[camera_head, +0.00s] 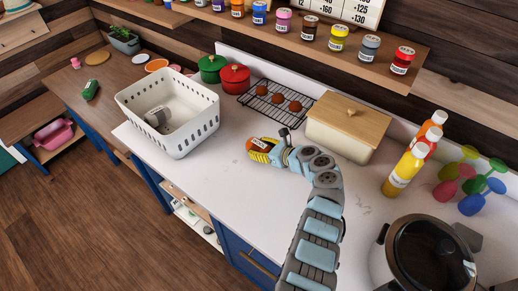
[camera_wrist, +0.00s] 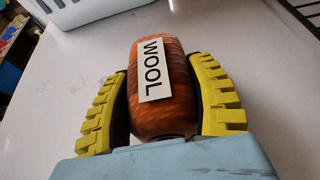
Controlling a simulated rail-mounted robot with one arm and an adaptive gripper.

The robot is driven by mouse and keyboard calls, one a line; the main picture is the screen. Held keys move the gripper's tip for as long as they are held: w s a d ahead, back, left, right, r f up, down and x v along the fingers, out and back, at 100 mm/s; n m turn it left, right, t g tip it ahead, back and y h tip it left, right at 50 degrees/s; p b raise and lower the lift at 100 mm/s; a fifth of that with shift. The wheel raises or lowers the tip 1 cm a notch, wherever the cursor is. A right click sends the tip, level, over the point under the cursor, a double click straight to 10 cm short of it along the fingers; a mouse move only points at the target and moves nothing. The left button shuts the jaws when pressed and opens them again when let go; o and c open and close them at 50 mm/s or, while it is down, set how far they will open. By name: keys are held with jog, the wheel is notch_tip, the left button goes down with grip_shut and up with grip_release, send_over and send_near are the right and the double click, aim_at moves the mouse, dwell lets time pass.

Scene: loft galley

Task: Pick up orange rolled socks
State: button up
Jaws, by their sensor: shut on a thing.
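The orange rolled socks (camera_wrist: 166,95) carry a white label reading "WOOL" and sit between the two yellow ridged fingers of my gripper (camera_wrist: 165,105) in the wrist view. Both fingers press against the sides of the roll. In the head view the socks (camera_head: 256,144) show as a small orange-brown patch at my gripper (camera_head: 261,150), over the white counter in front of the cooling rack. The head view does not make clear whether the socks touch the counter.
A white perforated basket (camera_head: 181,138) holding a grey item stands left of my gripper. A cooling rack (camera_head: 262,101) with round brown items and a lidded bread box (camera_head: 345,130) stand behind. Bottles (camera_head: 405,170) and a pot (camera_head: 425,255) are at right. Counter (camera_head: 225,180) is clear in front.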

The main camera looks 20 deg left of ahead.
aim_at(250, 139)
notch_tip(250, 139, up, 4)
jog(key=shift+f+p, duration=0.15)
jog(key=shift+p, duration=0.65)
jog(key=shift+s, duration=0.15)
jog(key=s+d+r+p, duration=0.3)
jog(key=s+r, duration=0.6)
jog(key=s, duration=0.4)
jog(key=shift+d+r, duration=0.2)
jog(key=shift+d, duration=0.3)
